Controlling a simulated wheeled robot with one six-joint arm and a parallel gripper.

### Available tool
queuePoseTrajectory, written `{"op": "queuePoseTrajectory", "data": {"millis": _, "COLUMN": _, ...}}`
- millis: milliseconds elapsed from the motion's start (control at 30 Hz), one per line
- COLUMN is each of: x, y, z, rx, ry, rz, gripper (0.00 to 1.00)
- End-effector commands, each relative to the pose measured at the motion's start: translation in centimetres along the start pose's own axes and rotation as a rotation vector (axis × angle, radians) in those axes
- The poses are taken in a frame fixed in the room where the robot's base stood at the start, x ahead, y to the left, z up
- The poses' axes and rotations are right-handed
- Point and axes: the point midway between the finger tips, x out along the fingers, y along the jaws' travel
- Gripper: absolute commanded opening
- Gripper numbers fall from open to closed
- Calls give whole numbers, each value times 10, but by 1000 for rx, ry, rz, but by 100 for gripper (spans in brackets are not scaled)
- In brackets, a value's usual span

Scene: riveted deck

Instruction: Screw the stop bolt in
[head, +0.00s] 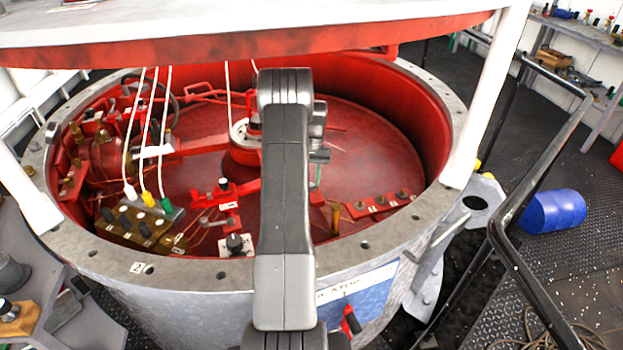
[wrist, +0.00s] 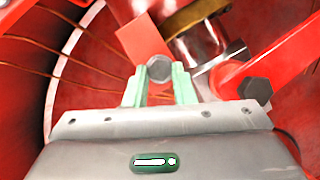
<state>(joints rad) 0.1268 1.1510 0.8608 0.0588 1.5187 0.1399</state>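In the wrist view my gripper (wrist: 160,78) has two pale green fingers, one on each side of a grey, round-looking bolt head (wrist: 159,68), which I take to be the stop bolt. The fingers appear to touch the head on both sides. A red block lies just behind it; the bolt's shank and any hole are hidden, so I cannot tell how far in it sits. In the head view my arm covers the fingers and the bolt, over the open red-lined drum (head: 375,140).
A dark hex bolt (wrist: 255,89) sits on a red bracket right of my gripper. A brass-collared cylinder (wrist: 200,45) stands close behind. The drum's grey rim (head: 205,272) surrounds the work, with a raised lid (head: 250,46) above. White, yellow and green plugs (head: 148,198) hang at left.

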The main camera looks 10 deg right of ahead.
Motion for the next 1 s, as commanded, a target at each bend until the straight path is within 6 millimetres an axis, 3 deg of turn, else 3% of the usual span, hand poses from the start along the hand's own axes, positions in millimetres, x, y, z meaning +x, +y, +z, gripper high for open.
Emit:
{"op": "queuePoseTrajectory", "data": {"millis": 33, "x": -3, "y": 0, "z": -1, "rx": -1, "ry": 7, "rz": 0, "gripper": 32}}
{"op": "queuePoseTrajectory", "data": {"millis": 100, "x": -3, "y": 0, "z": 0, "rx": -1, "ry": 6, "rz": 0, "gripper": 45}}
{"op": "queuePoseTrajectory", "data": {"millis": 367, "x": -1, "y": 0, "z": 0, "rx": -1, "ry": 2, "rz": 0, "gripper": 45}}
{"op": "queuePoseTrajectory", "data": {"millis": 533, "x": -13, "y": 0, "z": -1, "rx": -1, "ry": 4, "rz": 0, "gripper": 45}}
{"op": "queuePoseTrajectory", "data": {"millis": 1000, "x": -112, "y": 0, "z": -1, "rx": -1, "ry": 5, "rz": 0, "gripper": 45}}
